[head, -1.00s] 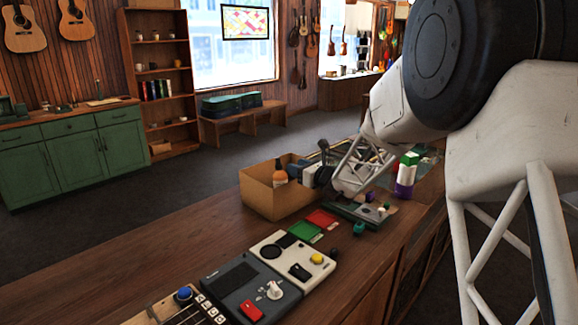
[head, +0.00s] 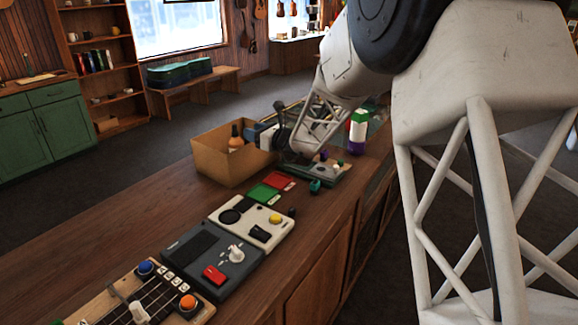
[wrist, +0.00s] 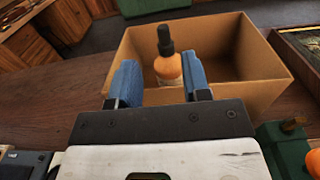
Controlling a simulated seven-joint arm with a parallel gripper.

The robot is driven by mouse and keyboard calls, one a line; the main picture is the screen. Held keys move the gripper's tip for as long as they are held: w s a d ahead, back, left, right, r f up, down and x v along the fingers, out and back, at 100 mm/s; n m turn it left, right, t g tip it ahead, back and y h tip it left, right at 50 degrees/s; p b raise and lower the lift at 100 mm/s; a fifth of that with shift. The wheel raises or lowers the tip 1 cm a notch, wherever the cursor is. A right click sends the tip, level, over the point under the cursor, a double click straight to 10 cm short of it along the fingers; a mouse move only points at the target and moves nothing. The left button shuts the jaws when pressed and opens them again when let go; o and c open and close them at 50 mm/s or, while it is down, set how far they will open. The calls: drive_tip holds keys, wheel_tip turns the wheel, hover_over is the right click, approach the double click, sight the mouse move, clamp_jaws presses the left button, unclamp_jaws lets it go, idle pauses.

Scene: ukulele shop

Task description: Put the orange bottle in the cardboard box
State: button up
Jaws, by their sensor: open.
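The orange bottle (head: 236,140) with a black cap stands roughly upright inside the open cardboard box (head: 222,166). Its lower part is hidden by the box wall in the head view. In the wrist view the bottle (wrist: 168,68) shows between and just beyond the blue fingertips, close to the right one. The box (wrist: 262,62) surrounds it. My gripper (head: 259,134) is at the box's right side, with its fingers over the box. In the wrist view my gripper (wrist: 161,82) is open, fingers spread on either side of the bottle. I cannot tell whether either finger touches it.
The wooden counter (head: 130,222) also carries green and red cards (head: 262,190), a cream device (head: 250,222), a dark grey device (head: 210,260) and a stringed board (head: 150,300). A white, green and purple object (head: 357,130) stands behind my arm. The counter's left part is clear.

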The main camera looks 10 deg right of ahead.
drive_tip(key=s+a+r+n+g+h, duration=0.15)
drive_tip(key=s+n+g, duration=0.4)
drive_tip(key=s, duration=0.75)
drive_tip(key=s+r+n+g+h, duration=0.1)
drive_tip(key=s+r+n+g, duration=0.2)
drive_tip(key=s+n, duration=0.8)
drive_tip(key=s+d+f+n+h, duration=0.1)
drive_tip(key=s+d+n+h, duration=0.2)
drive_tip(key=s, duration=0.7)
drive_tip(key=s+d+f+n+g+h, duration=0.1)
drive_tip(key=s+d+n+h, duration=0.3)
drive_tip(key=s, duration=0.6)
drive_tip(key=s+d+f+n+h, duration=0.1)
drive_tip(key=s+d+n+h, duration=0.2)
drive_tip(key=s+d, duration=0.3)
drive_tip(key=s, duration=0.4)
drive_tip(key=shift+s+f+g, duration=0.3)
drive_tip(key=shift+f+g, duration=0.05)
drive_tip(key=shift+h, duration=0.25)
